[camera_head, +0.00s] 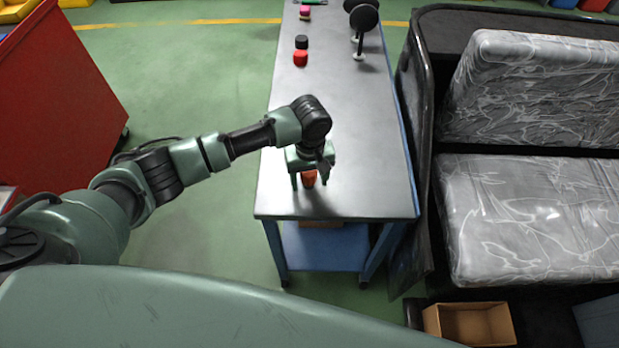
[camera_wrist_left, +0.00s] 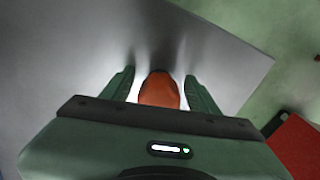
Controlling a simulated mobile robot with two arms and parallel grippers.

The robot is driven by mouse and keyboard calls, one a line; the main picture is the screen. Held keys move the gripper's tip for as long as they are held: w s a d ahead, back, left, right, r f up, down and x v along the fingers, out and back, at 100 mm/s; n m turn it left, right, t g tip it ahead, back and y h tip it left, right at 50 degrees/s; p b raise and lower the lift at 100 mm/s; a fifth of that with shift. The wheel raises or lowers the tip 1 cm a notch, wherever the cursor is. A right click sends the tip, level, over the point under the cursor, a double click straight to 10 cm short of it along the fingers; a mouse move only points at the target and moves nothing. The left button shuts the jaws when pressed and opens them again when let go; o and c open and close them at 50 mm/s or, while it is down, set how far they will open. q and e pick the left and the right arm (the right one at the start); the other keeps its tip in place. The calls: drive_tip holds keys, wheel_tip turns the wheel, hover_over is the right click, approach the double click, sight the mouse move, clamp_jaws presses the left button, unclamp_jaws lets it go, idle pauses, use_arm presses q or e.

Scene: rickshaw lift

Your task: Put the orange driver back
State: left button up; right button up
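The orange driver (camera_head: 309,179) stands near the front end of the grey-topped table (camera_head: 350,120). My left gripper (camera_head: 310,180) is over it, with one finger on each side. In the left wrist view the orange driver (camera_wrist_left: 159,89) shows between the two fingers of my left gripper (camera_wrist_left: 160,85). A gap is visible on both sides of it, so the fingers are open and apart from it. The lower part of the driver is hidden from the wrist camera. My right gripper is not in view.
A red cap-like piece (camera_head: 300,58) and a black one (camera_head: 301,42) stand farther back on the table. Black round-topped parts (camera_head: 363,18) are at the back right. A wrapped seat (camera_head: 530,215) flanks the table's right side. A cardboard box (camera_head: 470,324) lies at lower right.

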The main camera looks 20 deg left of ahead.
sight(310, 173)
use_arm(q)
wheel_tip(310, 173, up, 12)
drive_tip(key=shift+r+b, duration=0.2)
drive_tip(key=shift+b, duration=0.1)
idle(0.4)
drive_tip(key=shift+f, duration=0.1)
idle(0.3)
